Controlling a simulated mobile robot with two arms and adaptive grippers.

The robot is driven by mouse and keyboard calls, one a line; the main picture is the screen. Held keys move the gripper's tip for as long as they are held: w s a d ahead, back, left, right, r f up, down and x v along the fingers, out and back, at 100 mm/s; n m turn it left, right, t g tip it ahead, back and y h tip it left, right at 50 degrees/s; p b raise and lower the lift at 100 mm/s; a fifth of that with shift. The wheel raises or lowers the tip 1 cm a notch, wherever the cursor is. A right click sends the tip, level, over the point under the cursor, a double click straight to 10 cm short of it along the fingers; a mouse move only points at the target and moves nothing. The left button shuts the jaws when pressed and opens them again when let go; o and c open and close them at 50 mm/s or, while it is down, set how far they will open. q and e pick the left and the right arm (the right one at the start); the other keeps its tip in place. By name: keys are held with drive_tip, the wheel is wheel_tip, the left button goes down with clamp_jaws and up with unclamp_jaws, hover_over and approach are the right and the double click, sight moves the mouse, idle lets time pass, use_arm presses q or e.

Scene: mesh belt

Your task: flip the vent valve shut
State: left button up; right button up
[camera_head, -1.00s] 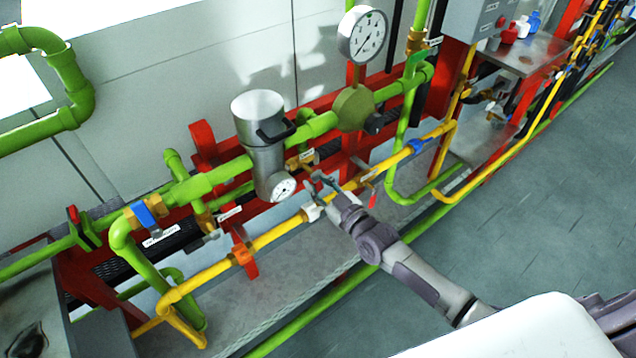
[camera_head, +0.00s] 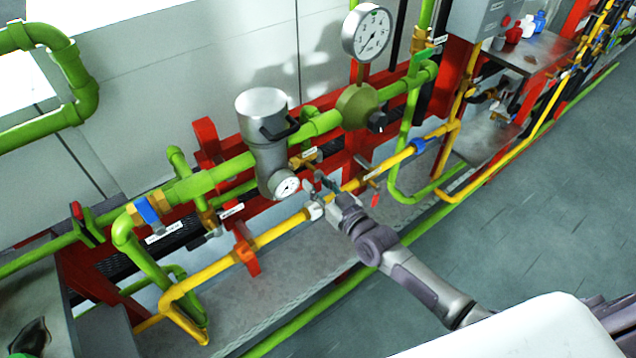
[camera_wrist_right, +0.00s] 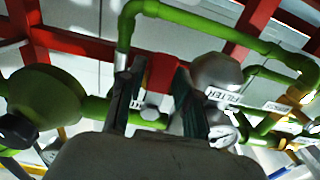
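No label I can read marks the vent valve, so I cannot tell which fitting it is. A small brass valve (camera_head: 303,163) with a white tag sits behind my right gripper (camera_head: 322,188), next to the grey filter cylinder (camera_head: 268,140) with its gauge. My right gripper reaches the yellow pipe from the front. In the right wrist view, its two dark fingers (camera_wrist_right: 155,100) stand apart, with a green pipe and a small grey fitting (camera_wrist_right: 150,112) seen between them. I cannot tell whether a finger touches anything. My left gripper is not in view.
A brass valve with a blue handle (camera_head: 147,211) is at the left. A thin red lever (camera_head: 375,200) hangs right of my gripper. A large gauge (camera_head: 366,32) stands above the green regulator (camera_head: 357,106). Pipes crowd the red frame; the grey floor (camera_head: 520,200) is clear.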

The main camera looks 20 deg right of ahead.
drive_tip(key=shift+o, duration=0.6)
drive_tip(key=v, duration=1.2)
